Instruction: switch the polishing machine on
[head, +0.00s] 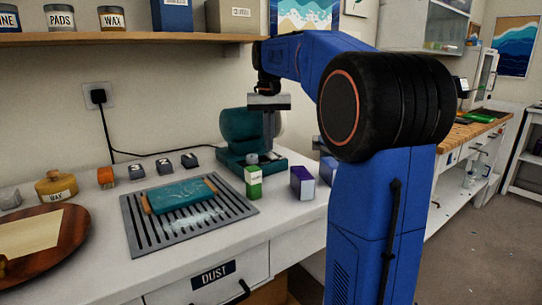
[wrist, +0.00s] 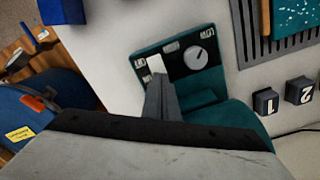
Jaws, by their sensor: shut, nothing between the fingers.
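The teal polishing machine (head: 233,128) stands on the white counter against the wall, partly hidden behind my arm. In the wrist view its dark control panel (wrist: 178,70) has a round grey dial (wrist: 196,58), small pale labels and a white piece (wrist: 156,63) that looks like a switch. My gripper (wrist: 160,82) is shut and empty, its fingertips over the panel just beside the white piece. I cannot tell whether they touch it. In the head view my gripper (head: 268,103) is above the machine, its fingertips hard to make out.
A green-and-white box (head: 253,182) and a purple box (head: 302,183) stand in front of the machine. A slotted grey tray (head: 143,235) holds a teal board (head: 180,195). Several dark numbered blocks (head: 163,166) stand behind it. A black cord runs to a wall socket (head: 98,96).

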